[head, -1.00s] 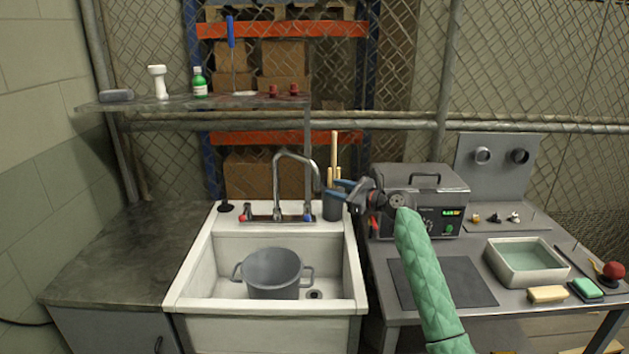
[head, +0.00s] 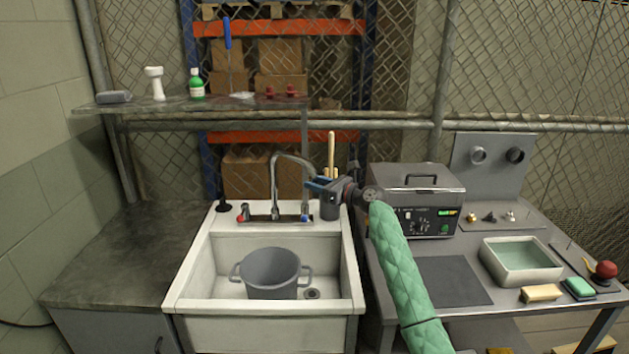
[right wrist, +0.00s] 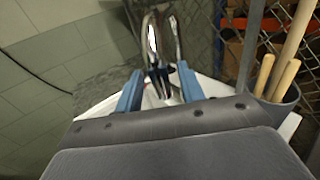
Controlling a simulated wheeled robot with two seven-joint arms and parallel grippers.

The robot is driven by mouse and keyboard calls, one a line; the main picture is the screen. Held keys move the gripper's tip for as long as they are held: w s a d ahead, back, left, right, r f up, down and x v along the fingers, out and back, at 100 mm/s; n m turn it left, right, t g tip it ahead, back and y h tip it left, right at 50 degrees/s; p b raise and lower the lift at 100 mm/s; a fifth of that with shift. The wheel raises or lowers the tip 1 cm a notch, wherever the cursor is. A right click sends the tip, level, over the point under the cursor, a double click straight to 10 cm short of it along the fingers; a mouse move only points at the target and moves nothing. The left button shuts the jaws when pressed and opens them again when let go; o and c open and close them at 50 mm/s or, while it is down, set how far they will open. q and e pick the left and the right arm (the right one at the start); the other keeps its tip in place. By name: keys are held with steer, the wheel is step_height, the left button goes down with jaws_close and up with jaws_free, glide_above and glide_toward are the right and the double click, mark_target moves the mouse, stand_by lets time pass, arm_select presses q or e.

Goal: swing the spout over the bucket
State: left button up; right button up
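The chrome spout (head: 283,156) rises from the faucet base at the back of the sink and arches to the right, its outlet end by my right gripper. The grey bucket (head: 270,287) stands in the sink basin, in front of the faucet. My right gripper (head: 314,184) is at the spout's outlet end, coming from the right. In the right wrist view its blue fingers (right wrist: 158,80) are apart, and the spout (right wrist: 152,42) shows between and beyond them; I cannot tell whether they touch it. My left gripper is not in view.
A grey holder (head: 329,207) with wooden handles stands on the sink's back right corner, close to my right gripper. A grey machine (head: 418,190) stands on the table to the right. A shelf (head: 225,104) hangs above the sink. The left counter (head: 120,255) is clear.

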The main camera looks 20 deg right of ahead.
steer(key=shift+w+a, duration=0.3)
steer(key=shift+w, duration=0.1)
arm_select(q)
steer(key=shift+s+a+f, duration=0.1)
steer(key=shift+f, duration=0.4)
arm_select(e)
jaws_close()
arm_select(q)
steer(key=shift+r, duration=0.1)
arm_select(e)
steer(key=shift+a, duration=0.1)
